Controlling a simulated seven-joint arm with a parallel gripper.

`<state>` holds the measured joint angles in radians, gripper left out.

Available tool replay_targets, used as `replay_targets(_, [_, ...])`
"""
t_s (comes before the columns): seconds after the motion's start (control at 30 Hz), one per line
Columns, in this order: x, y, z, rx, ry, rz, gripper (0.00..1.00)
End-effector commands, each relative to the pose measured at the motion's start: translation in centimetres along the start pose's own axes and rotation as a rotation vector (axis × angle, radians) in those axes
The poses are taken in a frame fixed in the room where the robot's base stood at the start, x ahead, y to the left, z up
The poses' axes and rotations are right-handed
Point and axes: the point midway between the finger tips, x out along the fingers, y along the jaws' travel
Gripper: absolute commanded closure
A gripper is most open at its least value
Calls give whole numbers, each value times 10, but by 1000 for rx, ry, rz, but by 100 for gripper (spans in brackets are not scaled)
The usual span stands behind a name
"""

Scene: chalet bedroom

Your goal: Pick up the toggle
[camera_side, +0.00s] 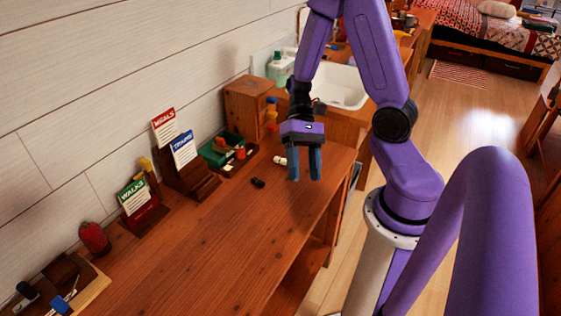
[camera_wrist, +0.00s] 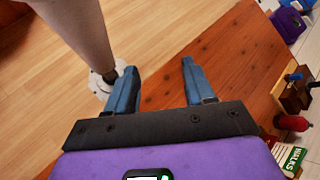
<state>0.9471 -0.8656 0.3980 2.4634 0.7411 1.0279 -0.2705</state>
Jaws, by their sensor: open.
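A small black object (camera_side: 258,183), which may be the toggle, lies on the wooden desk (camera_side: 215,240). A small whitish piece (camera_side: 280,160) lies behind it, beside my gripper; I cannot tell which of the two is the toggle. My gripper (camera_side: 304,177) is open, with blue fingers pointing down, over the desk's right part and to the right of the black object. The wrist view shows my open gripper (camera_wrist: 160,70) with nothing between the fingers. Neither small object can be made out in the wrist view.
Card holders labelled MEALS (camera_side: 164,127), TRAVEL-like blue (camera_side: 183,149) and WALKS (camera_side: 133,196) stand along the wall. A green tray (camera_side: 215,155) with small items, a wooden box (camera_side: 246,104) and a white sink (camera_side: 342,88) are farther back. The desk's front middle is clear.

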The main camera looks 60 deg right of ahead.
Motion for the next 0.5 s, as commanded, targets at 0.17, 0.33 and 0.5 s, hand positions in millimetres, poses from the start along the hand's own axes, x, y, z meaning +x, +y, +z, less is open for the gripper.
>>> replay_targets(0.17, [-15, 10, -32, 267, 0, -283, 47])
replay_targets(0.33, [-33, 28, -64, 499, 21, -561, 47])
replay_targets(0.5, [-52, 58, -95, 721, 58, -846, 47])
